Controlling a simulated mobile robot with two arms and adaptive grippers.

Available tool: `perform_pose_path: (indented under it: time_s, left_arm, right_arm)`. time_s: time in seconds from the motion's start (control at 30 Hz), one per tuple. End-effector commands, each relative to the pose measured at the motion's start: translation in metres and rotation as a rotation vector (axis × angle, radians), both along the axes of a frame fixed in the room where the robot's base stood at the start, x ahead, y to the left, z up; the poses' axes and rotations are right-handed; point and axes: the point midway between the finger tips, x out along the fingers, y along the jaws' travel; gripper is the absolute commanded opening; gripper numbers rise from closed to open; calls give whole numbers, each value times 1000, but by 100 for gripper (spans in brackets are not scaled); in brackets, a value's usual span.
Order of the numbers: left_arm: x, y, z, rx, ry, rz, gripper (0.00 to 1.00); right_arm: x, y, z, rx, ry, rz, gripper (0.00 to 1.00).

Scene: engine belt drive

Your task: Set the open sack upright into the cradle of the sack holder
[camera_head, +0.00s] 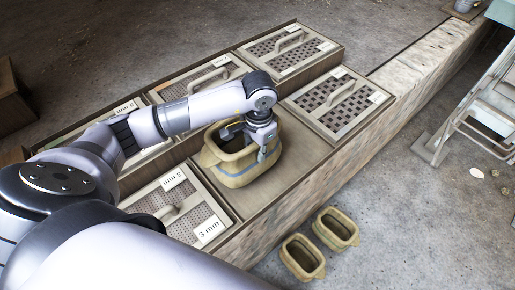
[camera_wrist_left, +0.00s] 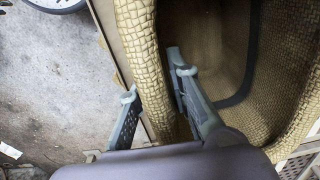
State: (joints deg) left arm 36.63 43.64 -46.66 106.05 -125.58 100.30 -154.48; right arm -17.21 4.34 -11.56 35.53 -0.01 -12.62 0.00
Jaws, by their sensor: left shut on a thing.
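The open sack (camera_head: 240,178), tan and woven with a wide rim, is upright over a bare stretch of the bench between the screen trays. I cannot tell whether its base touches the bench. My left gripper (camera_head: 252,143) is at its right rim. In the left wrist view, my left gripper (camera_wrist_left: 153,76) has one finger inside the sack (camera_wrist_left: 228,35) and one outside, shut on the rim. The inside looks empty where it shows. I cannot pick out the sack holder's cradle for certain. My right gripper is not in view.
Wooden-framed screen trays with handles, such as the far right tray (camera_head: 338,103), line the bench (camera_head: 375,125). Two small open sacks (camera_head: 302,258) (camera_head: 336,229) stand on the floor in front. A pale ladder-like metal frame (camera_head: 485,105) stands at right, with free floor before it.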

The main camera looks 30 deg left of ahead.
Motion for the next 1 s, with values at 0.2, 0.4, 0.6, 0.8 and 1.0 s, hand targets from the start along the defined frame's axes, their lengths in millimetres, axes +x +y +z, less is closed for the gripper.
perform_pose_path:
  time_s: [0.2, 0.4, 0.6, 0.8, 1.0]
  left_arm:
    - [1, 0, 0, 0, -3, 0, 0]
    - [1, 0, -2, -1, -2, 0, 22]
    - [1, 0, -2, 0, -2, 0, 35]
    - [1, 0, -2, -1, -2, 0, 38]
    - [1, 0, 1, -1, -2, 0, 38]
  right_arm:
    - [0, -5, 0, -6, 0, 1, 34]
    - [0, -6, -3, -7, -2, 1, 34]
    - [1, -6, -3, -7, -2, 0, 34]
    - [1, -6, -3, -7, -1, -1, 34]
    - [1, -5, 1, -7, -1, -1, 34]
